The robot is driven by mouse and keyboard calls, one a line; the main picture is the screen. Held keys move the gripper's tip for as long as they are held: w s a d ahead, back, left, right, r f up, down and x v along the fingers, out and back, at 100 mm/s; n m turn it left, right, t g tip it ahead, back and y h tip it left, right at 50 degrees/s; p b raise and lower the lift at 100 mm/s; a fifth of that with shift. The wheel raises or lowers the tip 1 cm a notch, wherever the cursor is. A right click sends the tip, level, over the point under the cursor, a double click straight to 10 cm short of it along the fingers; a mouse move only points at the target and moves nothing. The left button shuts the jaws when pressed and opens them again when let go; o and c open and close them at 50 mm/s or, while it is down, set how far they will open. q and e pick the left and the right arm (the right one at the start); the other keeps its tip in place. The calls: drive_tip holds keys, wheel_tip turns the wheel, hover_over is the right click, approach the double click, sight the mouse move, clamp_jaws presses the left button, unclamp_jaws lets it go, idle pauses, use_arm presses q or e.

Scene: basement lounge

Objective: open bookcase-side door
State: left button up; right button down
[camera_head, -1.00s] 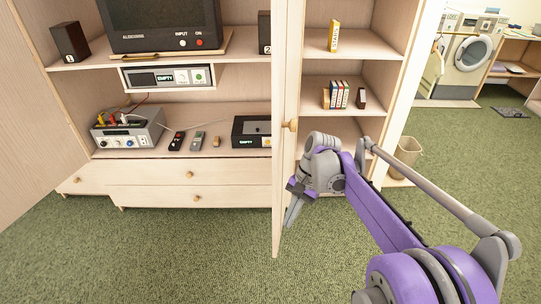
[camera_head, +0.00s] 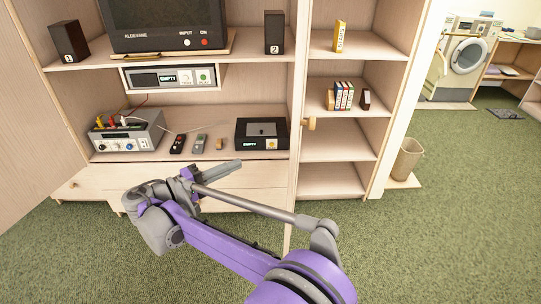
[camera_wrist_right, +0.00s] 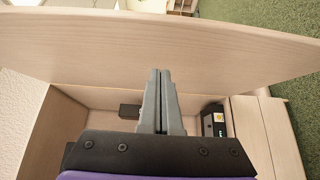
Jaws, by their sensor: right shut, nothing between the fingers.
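The bookcase-side door (camera_head: 292,190) is pale wood and stands open, seen almost edge-on between the TV cabinet and the bookcase. Its round wooden knob (camera_head: 310,124) is on the face turned to the bookcase. My right gripper (camera_head: 236,165) is shut and empty, left of the door on its cabinet side, with fingers pointing right toward it. In the right wrist view the shut fingers (camera_wrist_right: 160,75) point at the broad door panel (camera_wrist_right: 170,45); whether they touch it I cannot tell. My left gripper is not in view.
The other cabinet door (camera_head: 30,120) stands open at the left. The cabinet shelves hold a TV (camera_head: 165,25), a speaker (camera_head: 274,33), a black device (camera_head: 262,134) and a test unit (camera_head: 128,135). A waste bin (camera_head: 407,158) stands right of the bookcase.

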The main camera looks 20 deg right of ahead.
drive_tip(key=s+p+x, duration=0.1)
drive_tip(key=s+x, duration=0.1)
drive_tip(key=x, duration=1)
drive_tip(key=shift+s+d+r, duration=0.2)
drive_tip(key=shift+s+d, duration=0.1)
drive_tip(key=shift+d, duration=0.4)
drive_tip(key=s+d, duration=0.4)
drive_tip(key=d, duration=0.6)
drive_tip(key=s+d+n+t, duration=0.1)
drive_tip(key=s+d, duration=0.3)
drive_tip(key=d, duration=0.7)
drive_tip(key=s+d+t, duration=0.1)
drive_tip(key=s+d, duration=0.3)
drive_tip(key=d, duration=0.7)
drive_tip(key=shift+s+d+n, duration=0.2)
drive_tip(key=shift+s+n, duration=0.1)
drive_tip(key=shift+s, duration=0.05)
drive_tip(key=shift+a, duration=0.15)
